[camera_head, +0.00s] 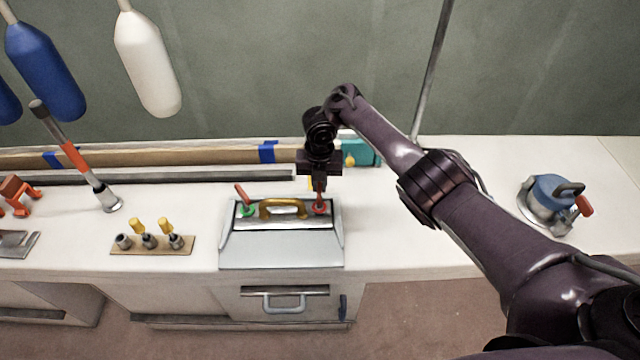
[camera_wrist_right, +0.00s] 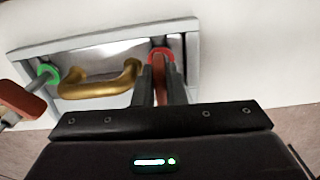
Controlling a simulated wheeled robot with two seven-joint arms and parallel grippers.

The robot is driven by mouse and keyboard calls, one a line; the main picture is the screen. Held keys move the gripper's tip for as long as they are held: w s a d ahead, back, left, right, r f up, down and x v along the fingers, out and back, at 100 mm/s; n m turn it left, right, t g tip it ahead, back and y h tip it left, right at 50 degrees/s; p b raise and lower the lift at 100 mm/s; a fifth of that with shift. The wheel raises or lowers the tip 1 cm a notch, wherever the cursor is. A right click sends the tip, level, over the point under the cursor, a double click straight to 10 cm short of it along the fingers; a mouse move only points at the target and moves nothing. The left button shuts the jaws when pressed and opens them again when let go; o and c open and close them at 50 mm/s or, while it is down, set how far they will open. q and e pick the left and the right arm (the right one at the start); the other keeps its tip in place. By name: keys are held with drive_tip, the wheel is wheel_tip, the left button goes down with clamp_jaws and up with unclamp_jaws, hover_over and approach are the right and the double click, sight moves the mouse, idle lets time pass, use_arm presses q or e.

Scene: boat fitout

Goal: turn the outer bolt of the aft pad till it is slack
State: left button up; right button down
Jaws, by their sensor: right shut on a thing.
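A metal pad (camera_head: 285,220) with a brass curved handle (camera_head: 283,206) sits in a grey frame on the white bench. At its left end is a bolt with a green collar (camera_head: 248,210) and a tilted red grip (camera_head: 241,192). At its right end is a bolt with a red collar (camera_head: 319,210). My right gripper (camera_head: 319,196) points down over this right bolt and is shut on its red grip. The right wrist view shows the red grip between the fingers (camera_wrist_right: 160,80), just at the red collar (camera_wrist_right: 161,52). My left gripper is not in view.
A small board (camera_head: 152,246) with sockets and yellow-handled tools lies to the left. An orange-banded tool (camera_head: 76,158) stands behind it. A blue winch (camera_head: 550,195) is on the right. Fenders (camera_head: 147,62) hang above. Bench right of the pad is clear.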

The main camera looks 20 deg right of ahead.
drive_tip(key=shift+s+a+f, duration=0.1)
drive_tip(key=shift+s+f, duration=0.3)
drive_tip(key=shift+f, duration=0.2)
drive_tip(key=c, duration=1.5)
unclamp_jaws()
drive_tip(key=shift+w+a, duration=0.1)
drive_tip(key=shift+d, duration=0.25)
drive_tip(key=shift+w+d, duration=0.1)
drive_tip(key=shift+w, duration=0.2)
wheel_tip(320, 180, up, 3)
drive_tip(key=shift+r, duration=0.1)
wheel_tip(320, 180, up, 4)
drive_tip(key=p, duration=0.4)
drive_tip(key=shift+r+p, duration=0.25)
drive_tip(key=shift+p, duration=0.1)
drive_tip(key=shift+f, duration=0.1)
